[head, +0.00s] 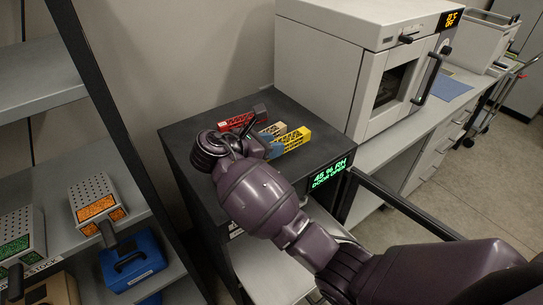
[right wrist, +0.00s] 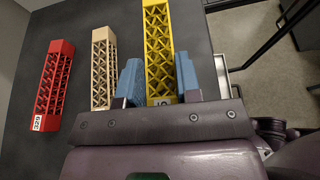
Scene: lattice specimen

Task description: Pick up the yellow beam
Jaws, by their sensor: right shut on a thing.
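The yellow beam (head: 295,138) is a lattice bar lying on top of a dark cabinet (head: 190,140). In the right wrist view the yellow beam (right wrist: 158,40) runs away from me between the two blue fingers of my right gripper (right wrist: 158,62). The right gripper is shut on its near end, by a small white label. In the head view my right gripper (head: 274,148) is partly hidden behind my own wrist. My left gripper is not in view.
A tan lattice beam (right wrist: 103,65) lies close beside the left finger, and a red one (right wrist: 54,85) lies farther left. A white oven-like machine (head: 375,75) stands behind right. A shelf rack (head: 100,90) stands at left. The cabinet's door frame (head: 400,205) stands open at right.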

